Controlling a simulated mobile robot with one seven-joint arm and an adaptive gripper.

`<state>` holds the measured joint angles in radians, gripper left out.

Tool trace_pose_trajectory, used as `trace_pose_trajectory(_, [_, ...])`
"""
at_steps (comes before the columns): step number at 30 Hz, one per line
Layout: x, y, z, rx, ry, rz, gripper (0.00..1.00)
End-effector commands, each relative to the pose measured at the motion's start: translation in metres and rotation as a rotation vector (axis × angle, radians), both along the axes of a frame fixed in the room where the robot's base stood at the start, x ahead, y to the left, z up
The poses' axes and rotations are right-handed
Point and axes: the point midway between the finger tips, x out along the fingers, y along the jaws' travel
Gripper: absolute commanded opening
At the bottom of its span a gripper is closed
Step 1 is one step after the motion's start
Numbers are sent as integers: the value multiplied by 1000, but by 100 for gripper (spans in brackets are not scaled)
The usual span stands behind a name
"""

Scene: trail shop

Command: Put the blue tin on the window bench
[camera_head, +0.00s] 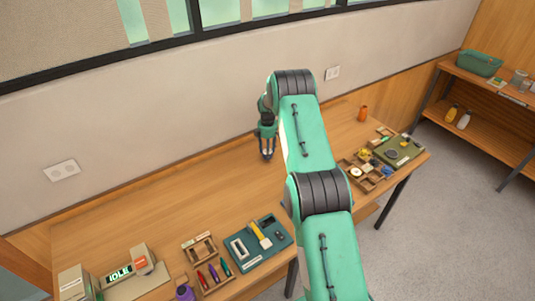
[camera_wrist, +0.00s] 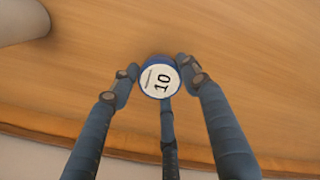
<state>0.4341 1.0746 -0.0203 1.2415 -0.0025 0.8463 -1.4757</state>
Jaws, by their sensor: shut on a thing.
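The blue tin (camera_wrist: 160,77) has a blue rim and a round white top marked 10. In the wrist view it sits between the fingertips of my gripper (camera_wrist: 157,72), which is shut on it. The window bench (camera_head: 150,208) is the long wooden top along the wall under the window. In the head view my gripper (camera_head: 267,154) points down over the back middle of this bench. The tin cannot be made out there. The bench's wood (camera_wrist: 255,75) fills the wrist view behind the tin. I cannot tell whether the tin touches it.
A teal tray (camera_head: 270,250) and a small wooden box (camera_head: 199,249) stand at the bench's front. Boxes (camera_head: 73,283) are at the near left. An orange cup (camera_head: 362,113) and a green board (camera_head: 411,153) are at the right. Bare wood surrounds my gripper.

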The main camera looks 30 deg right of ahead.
Motion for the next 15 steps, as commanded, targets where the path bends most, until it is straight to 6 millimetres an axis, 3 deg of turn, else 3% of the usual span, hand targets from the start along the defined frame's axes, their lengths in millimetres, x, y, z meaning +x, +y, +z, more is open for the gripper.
trace_pose_trajectory(6, [0, 0, -16, 0, 0, 0, 20])
trace_pose_trajectory(15, [0, 0, -16, -1, -1, 0, 20])
